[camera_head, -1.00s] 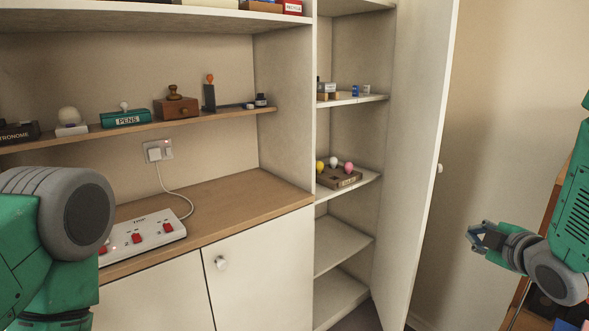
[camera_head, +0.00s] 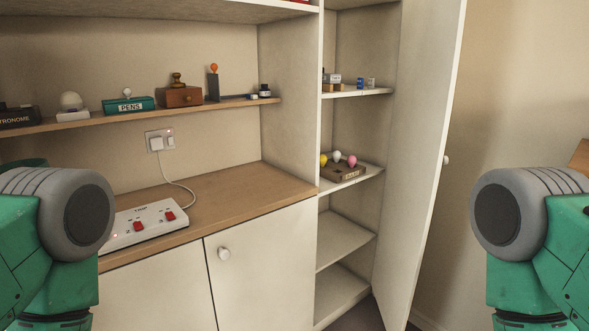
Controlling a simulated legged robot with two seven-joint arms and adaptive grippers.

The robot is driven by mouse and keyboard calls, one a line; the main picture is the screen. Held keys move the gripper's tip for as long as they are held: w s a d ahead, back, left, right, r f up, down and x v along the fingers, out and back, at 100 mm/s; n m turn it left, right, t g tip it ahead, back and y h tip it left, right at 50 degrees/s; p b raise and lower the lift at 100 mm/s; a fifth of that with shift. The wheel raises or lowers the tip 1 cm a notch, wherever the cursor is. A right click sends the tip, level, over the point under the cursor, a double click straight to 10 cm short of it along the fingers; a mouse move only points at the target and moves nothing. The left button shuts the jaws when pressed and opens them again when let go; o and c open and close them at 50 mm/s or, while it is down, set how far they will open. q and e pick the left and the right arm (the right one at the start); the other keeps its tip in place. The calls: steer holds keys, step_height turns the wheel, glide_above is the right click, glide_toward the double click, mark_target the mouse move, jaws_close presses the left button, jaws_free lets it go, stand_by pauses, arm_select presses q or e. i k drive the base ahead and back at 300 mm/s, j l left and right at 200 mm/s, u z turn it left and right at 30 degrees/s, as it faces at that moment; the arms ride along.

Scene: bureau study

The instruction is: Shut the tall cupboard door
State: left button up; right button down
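The tall cupboard door (camera_head: 425,150) stands wide open on the right of the tall cupboard. A small pale knob (camera_head: 446,160) sits on its outer face, near the free edge. The cupboard's shelves (camera_head: 345,240) show inside, holding a brown box with coloured balls (camera_head: 342,170) and small items. My left and right arms show at the lower left and lower right edges. Neither gripper is in view, and nothing of mine is seen touching the door.
A wooden counter (camera_head: 230,187) with a white switch box (camera_head: 145,225) lies left of the cupboard. A closed lower door with a knob (camera_head: 224,253) is below it. A wall shelf (camera_head: 225,106) holds desk items. Bare wall (camera_head: 510,90) lies right of the open door.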

mark_target(432, 32)
steer(key=z, duration=0.75)
